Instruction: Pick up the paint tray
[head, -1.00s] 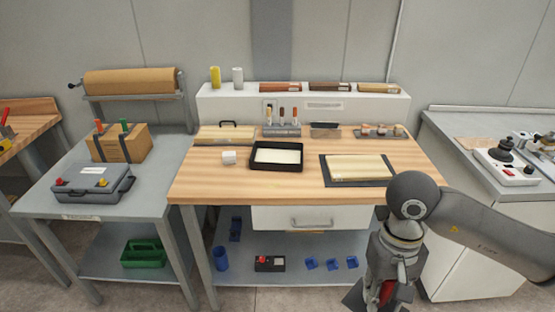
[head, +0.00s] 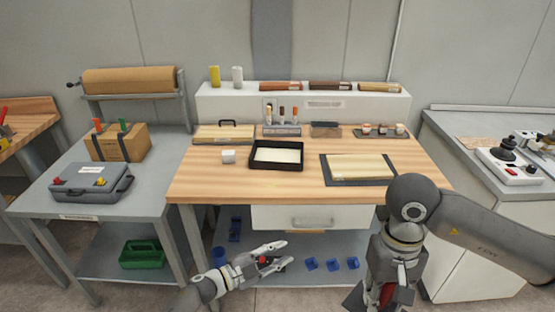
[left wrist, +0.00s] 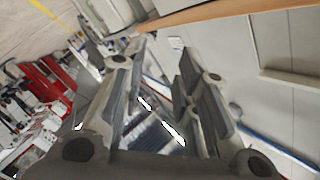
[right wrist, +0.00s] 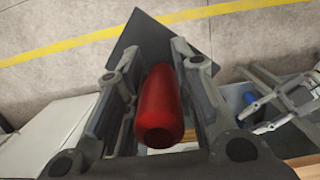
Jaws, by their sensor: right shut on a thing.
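The paint tray (head: 276,155) is black with a pale inside and sits flat on the wooden workbench (head: 240,184), left of its middle. My left gripper (head: 276,256) is in front of the bench, below the tabletop and well short of the tray. Its fingers are apart and empty in the head view and in the left wrist view (left wrist: 160,95). My right gripper (head: 385,285) is low at the bench's front right. In the right wrist view it is shut on a red handle (right wrist: 160,108) with a dark flat plate (right wrist: 152,45) beyond it.
A white roll (head: 228,157) stands left of the tray. A pale board on a dark mat (head: 357,168) lies to its right. The bench's front strip is clear.

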